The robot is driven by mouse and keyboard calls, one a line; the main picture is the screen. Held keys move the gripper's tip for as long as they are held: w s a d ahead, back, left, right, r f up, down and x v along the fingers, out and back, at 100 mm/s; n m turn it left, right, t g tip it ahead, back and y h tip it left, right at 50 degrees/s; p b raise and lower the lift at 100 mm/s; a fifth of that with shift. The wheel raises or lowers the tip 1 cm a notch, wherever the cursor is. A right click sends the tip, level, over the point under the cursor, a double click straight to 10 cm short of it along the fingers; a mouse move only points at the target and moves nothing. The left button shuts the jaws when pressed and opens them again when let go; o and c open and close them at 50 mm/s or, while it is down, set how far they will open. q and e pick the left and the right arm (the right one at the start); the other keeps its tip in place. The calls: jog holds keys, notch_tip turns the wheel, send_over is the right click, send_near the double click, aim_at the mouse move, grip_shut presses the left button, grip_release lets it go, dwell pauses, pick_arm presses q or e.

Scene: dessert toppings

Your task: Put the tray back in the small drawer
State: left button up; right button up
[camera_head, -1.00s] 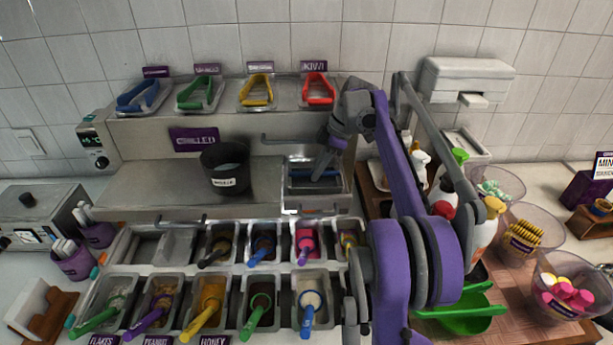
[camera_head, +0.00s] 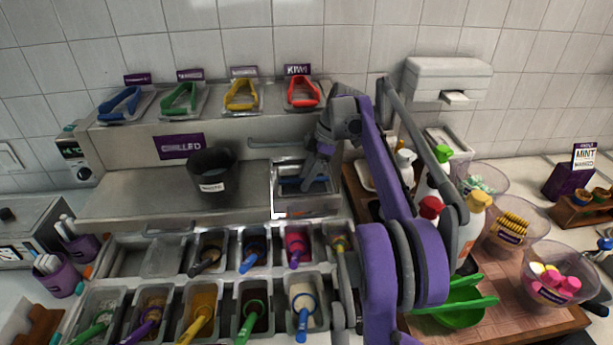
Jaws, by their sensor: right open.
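The small drawer (camera_head: 308,207) stands pulled out at the right end of the chilled metal counter. A shallow metal tray (camera_head: 287,172) appears to sit inside it, with something dark blue showing in it; the details are small and partly covered by my gripper. My right gripper (camera_head: 312,182) is open and points down over the right part of the drawer opening. I cannot tell whether its fingers touch the tray. My left gripper is not in view.
A black tub (camera_head: 212,172) stands on the counter left of the drawer. Topping pans with coloured spoons (camera_head: 200,315) fill the front. Bottles (camera_head: 470,222), a green bowl (camera_head: 462,315) and clear tubs crowd the wooden board at right. Coloured tongs (camera_head: 241,95) lie on the upper shelf.

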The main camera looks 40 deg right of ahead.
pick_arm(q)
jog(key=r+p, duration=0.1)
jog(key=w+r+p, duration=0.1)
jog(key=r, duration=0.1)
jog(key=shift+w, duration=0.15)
pick_arm(e)
jog(key=v, duration=1.2)
jog(key=shift+w+a, duration=0.1)
jog(key=shift+a, duration=0.05)
jog(key=s+a+f+m+h, duration=0.1)
jog(key=a+f+m, duration=0.25)
jog(key=a, duration=0.65)
jog(key=s+a+f+m+h, duration=0.2)
jog(key=a+f, duration=0.3)
jog(key=a, duration=0.5)
jog(key=s+a+f+m+t, duration=0.3)
jog(key=s+a+f+m, duration=0.2)
jog(key=s+a+f, duration=0.8)
notch_tip(320, 180, down, 2)
jog(key=shift+f+h, duration=0.25)
jog(key=shift+h, duration=0.05)
jog(key=shift+d, duration=0.1)
